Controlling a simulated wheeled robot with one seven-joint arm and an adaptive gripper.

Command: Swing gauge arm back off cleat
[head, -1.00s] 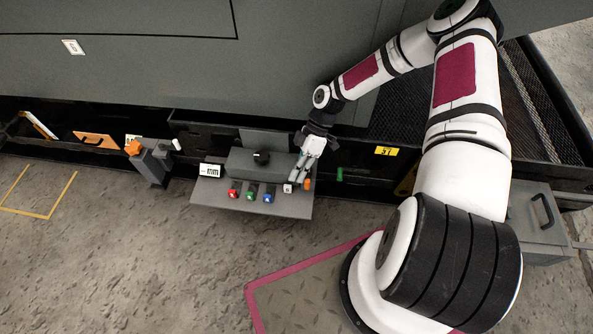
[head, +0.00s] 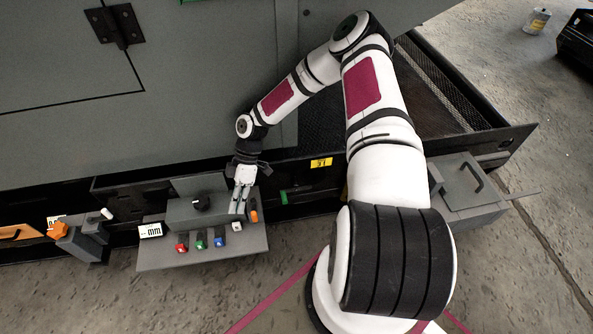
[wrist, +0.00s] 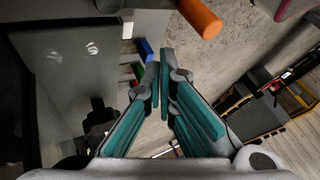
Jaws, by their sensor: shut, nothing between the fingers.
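A grey console shelf (head: 205,248) holds a small white display marked "mm" (head: 150,230) at its left end. An orange cylindrical grip (head: 254,216) stands at its right end and shows large at the top of the wrist view (wrist: 200,18). I cannot tell for certain which part is the gauge arm, and I cannot make out the cleat. My gripper (head: 238,207) points down over the right end of the console, just left of the orange grip. In the wrist view its teal-padded fingers (wrist: 160,82) are together and empty, apart from the orange grip.
Red (head: 181,248), green (head: 201,245) and blue (head: 219,242) buttons line the console front, with a black knob (head: 201,203) behind. A large grey cabinet (head: 150,110) rises behind. A grey box with a handle (head: 465,190) stands right. The floor in front is open.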

